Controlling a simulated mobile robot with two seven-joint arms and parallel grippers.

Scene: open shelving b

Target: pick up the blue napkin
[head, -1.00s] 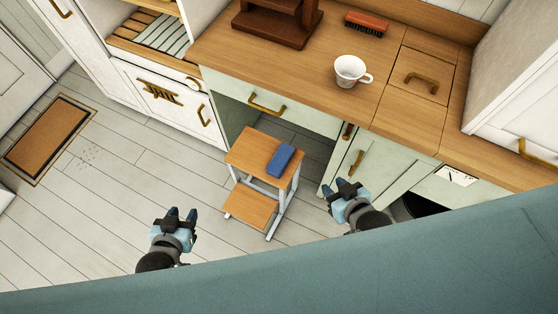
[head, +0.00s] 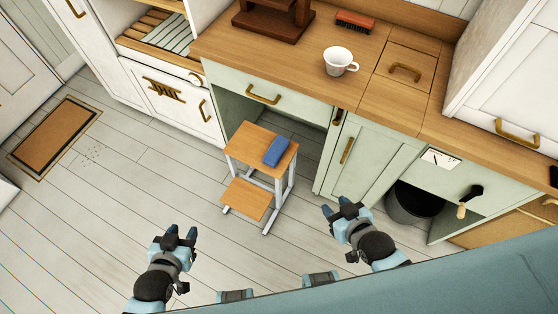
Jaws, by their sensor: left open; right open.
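The blue napkin (head: 276,151) lies folded on the right part of the upper step of a small wooden step stool (head: 245,143). The stool stands on the floor in front of the open space under the counter. My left gripper (head: 180,236) is open and empty over the floor, to the lower left of the stool. My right gripper (head: 341,209) is open and empty, to the lower right of the stool. Both grippers are apart from the napkin. Nothing hides the napkin.
A wooden counter (head: 290,66) runs behind the stool, with a white cup (head: 339,62) and a red brush (head: 355,21) on it. A dark bin (head: 415,203) stands under the counter at right. A brown doormat (head: 55,137) lies at left. The floor left of the stool is clear.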

